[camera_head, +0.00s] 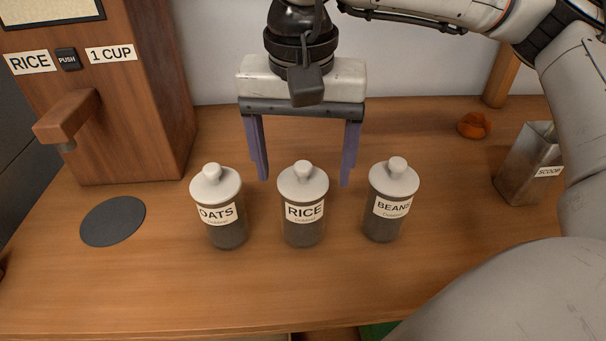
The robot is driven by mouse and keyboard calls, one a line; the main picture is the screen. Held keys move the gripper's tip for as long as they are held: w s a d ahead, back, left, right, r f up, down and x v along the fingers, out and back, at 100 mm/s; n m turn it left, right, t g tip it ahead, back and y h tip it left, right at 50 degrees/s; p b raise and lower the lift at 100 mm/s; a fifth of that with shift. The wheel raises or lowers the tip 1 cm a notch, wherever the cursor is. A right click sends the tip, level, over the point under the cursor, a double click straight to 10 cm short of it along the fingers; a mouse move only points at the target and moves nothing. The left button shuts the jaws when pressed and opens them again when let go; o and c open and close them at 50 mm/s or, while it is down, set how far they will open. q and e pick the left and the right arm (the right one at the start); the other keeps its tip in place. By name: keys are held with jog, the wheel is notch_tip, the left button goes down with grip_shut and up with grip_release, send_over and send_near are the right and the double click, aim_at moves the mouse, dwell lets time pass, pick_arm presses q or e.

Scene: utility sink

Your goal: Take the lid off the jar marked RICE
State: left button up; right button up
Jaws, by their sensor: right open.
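The jar marked RICE (303,229) stands upright on the wooden counter between two similar jars. Its pale lid (303,181) with a round knob on top is seated on it. My right gripper (304,182) points down over the counter, its two purple fingers wide apart, open and empty. The fingertips appear behind and to either side of the lid in the picture. I cannot tell whether they touch anything. My left gripper is out of view.
The OATS jar (226,228) stands left and the BEANS jar (384,225) right, both lidded. A wooden dispenser (120,110) with a spout is at the left, near a dark round disc (113,221). A metal scoop holder (524,168) and an orange item (474,125) are at the right. The front counter is clear.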

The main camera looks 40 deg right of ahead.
jog(key=c, duration=1.1)
